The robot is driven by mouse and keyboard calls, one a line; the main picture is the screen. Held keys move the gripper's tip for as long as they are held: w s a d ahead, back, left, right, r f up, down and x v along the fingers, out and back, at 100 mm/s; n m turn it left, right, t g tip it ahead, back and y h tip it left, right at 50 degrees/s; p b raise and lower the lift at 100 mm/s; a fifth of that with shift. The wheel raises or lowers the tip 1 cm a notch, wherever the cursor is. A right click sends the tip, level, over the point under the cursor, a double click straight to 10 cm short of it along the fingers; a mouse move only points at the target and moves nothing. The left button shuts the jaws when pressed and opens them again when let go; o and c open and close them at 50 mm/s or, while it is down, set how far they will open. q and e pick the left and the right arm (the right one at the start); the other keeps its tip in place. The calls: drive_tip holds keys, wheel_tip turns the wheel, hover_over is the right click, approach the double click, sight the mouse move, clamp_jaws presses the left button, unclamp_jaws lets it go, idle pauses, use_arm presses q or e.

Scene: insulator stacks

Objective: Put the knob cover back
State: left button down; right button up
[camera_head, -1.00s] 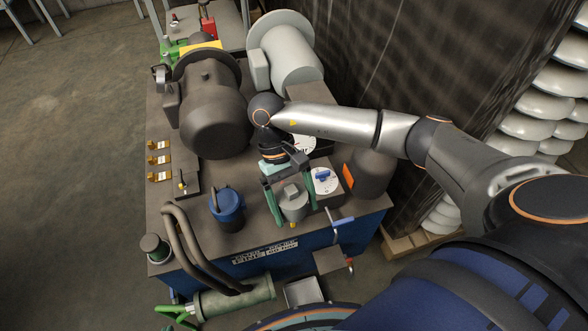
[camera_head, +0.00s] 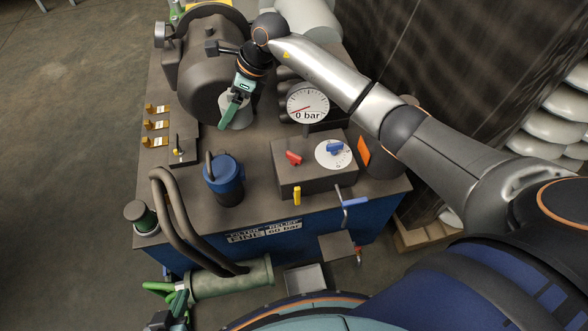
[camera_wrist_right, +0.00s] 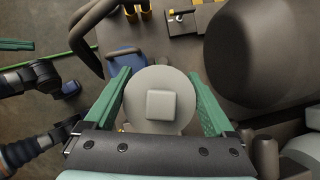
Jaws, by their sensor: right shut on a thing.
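The knob cover (camera_head: 238,116) is a grey round cap with a square grip on top. It also shows in the right wrist view (camera_wrist_right: 157,82). My right gripper (camera_head: 236,106) is shut on it, with a green finger on either side, and holds it left of the gauge, in front of the big motor. A red knob (camera_head: 293,158) stands bare on the control box (camera_head: 303,182), beside a blue knob (camera_head: 335,148) on a white dial. My left gripper (camera_head: 180,304) shows partly at the lower left edge; its finger gap is unclear.
A pressure gauge (camera_head: 307,104) reading near 0 bar stands behind the box. A blue filter (camera_head: 226,180), thick curved hoses (camera_head: 178,225) and the dark motor (camera_head: 205,70) crowd the bench top (camera_head: 258,158). Yellow-handled switches (camera_head: 156,125) line the left edge.

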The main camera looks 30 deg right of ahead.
drive_tip(key=w+m, duration=0.1)
hover_over(288, 154)
wheel_tip(288, 154, down, 9)
use_arm(q)
drive_tip(key=shift+f, duration=0.2)
use_arm(e)
drive_tip(key=shift+f+t, duration=0.3)
drive_tip(key=shift+f, duration=1.65)
drive_tip(key=shift+f, duration=0.1)
use_arm(q)
drive_tip(key=shift+w+f+b, duration=0.2)
drive_tip(key=shift+b, duration=0.15)
use_arm(e)
drive_tip(key=shift+f, duration=0.45)
drive_tip(key=shift+f, duration=0.1)
